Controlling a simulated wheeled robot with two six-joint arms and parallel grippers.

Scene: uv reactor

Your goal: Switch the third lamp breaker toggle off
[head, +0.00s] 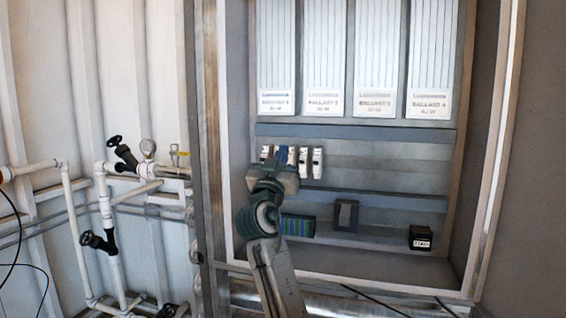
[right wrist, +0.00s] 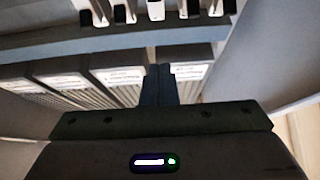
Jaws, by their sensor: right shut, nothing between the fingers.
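A row of small white breakers is on the rail in the grey cabinet (head: 340,160); one on the right of the row (head: 318,162) shows clearly in the head view. My right gripper (head: 286,156) is in front of the row, its blue fingers hiding the middle breakers. In the right wrist view the breakers run along the top edge, a middle one (right wrist: 156,10) lying beyond the fingertips. There my right gripper (right wrist: 160,70) is shut and empty. I cannot read the labels or toggle positions, or tell whether the fingertips touch a breaker. My left gripper is not in view.
Several ballasts (head: 376,100) hang above the breakers. A green terminal block (head: 298,226), a dark grey box (head: 346,214) and a black device (head: 420,238) sit on the lower rail. The cabinet's side frames (head: 492,150) bound the space. White pipes with black valves (head: 122,152) stand left.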

